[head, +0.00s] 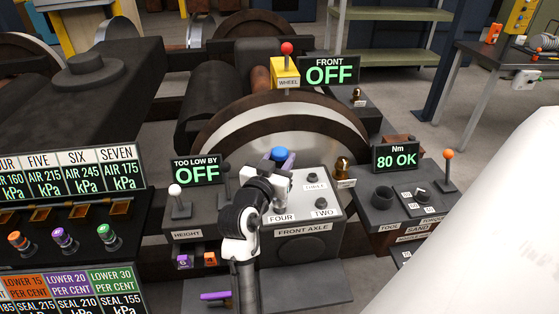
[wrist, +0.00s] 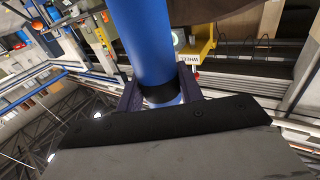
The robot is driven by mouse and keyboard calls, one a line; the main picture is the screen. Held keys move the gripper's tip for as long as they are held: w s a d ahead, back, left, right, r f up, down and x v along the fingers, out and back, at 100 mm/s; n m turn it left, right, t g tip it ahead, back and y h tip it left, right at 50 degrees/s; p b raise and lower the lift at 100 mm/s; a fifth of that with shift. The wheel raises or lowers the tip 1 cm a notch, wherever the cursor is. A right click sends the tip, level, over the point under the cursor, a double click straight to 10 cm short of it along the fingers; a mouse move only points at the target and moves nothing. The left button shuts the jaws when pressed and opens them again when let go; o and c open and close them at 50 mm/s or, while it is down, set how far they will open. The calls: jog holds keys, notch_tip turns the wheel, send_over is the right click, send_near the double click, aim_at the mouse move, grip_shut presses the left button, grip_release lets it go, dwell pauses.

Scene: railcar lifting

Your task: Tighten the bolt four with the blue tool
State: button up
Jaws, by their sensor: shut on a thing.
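My gripper (head: 276,182) is over the grey front axle box (head: 302,231), above the label FOUR (head: 282,218). It is shut on the blue tool (head: 280,154), whose blue top shows just beyond the gripper. In the wrist view, the blue tool (wrist: 143,40) is a thick blue shaft with a black band, between my purple-grey fingers (wrist: 160,95). Bolt four is hidden behind my gripper and arm, so I cannot tell whether the tool touches it. The torque display (head: 396,157) reads "Nm 80 OK".
Dark bolts show by the label TWO (head: 325,213) and near another label behind it. The height lever (head: 178,199) stands left, and the tool stand (head: 383,198) and orange-knobbed lever (head: 447,170) right. The wheel (head: 295,122) rises behind. Displays (head: 330,72) there read OFF.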

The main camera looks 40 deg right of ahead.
aim_at(279, 151)
jog(key=shift+r+p, duration=1.4)
jog(key=shift+r, duration=0.8)
jog(key=shift+f, duration=0.1)
